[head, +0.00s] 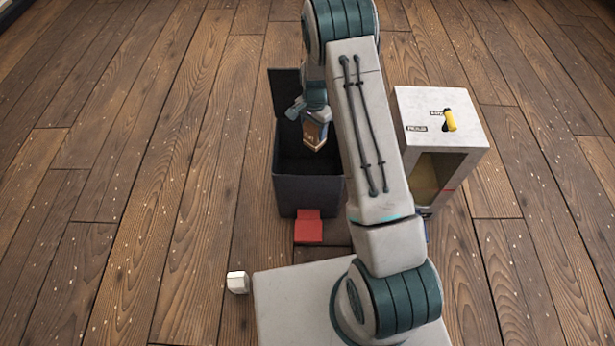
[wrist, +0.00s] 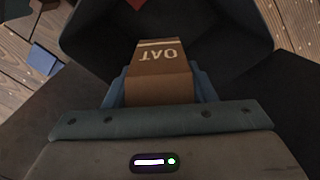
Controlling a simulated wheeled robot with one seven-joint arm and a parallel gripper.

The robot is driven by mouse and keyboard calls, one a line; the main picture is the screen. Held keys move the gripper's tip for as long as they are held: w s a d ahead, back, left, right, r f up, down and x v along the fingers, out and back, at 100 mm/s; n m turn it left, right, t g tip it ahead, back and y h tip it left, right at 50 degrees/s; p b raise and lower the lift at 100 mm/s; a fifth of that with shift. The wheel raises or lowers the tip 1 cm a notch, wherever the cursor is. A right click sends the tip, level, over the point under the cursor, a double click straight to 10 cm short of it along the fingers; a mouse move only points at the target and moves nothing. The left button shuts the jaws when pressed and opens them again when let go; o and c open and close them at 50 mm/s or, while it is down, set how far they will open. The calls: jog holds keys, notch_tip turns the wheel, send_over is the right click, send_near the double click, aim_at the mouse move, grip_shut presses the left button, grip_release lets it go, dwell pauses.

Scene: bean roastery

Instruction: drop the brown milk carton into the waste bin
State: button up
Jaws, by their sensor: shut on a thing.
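The brown milk carton (head: 314,133) is held by my gripper (head: 316,115) over the open waste bin (head: 281,190). In the wrist view the carton (wrist: 158,80) shows the letters "OAT" upside down, between the blue fingers of my gripper (wrist: 160,88). The bin is dark grey, with its lid (head: 285,90) raised at the back and a red pedal (head: 309,228) at its front. The bin's dark wall (wrist: 90,35) surrounds the carton in the wrist view. The carton appears above or just within the opening; its exact height is unclear. My arm hides part of the bin's right side.
A pale box-shaped cabinet (head: 470,135) with a yellow lever (head: 450,120) and an open front stands right of the bin. A small white object (head: 237,282) lies on the floor at lower left.

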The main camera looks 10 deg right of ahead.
jog(key=o, duration=1.1)
jog(key=shift+c, duration=0.2)
notch_tip(320, 180, up, 14)
jog(key=p, duration=0.4)
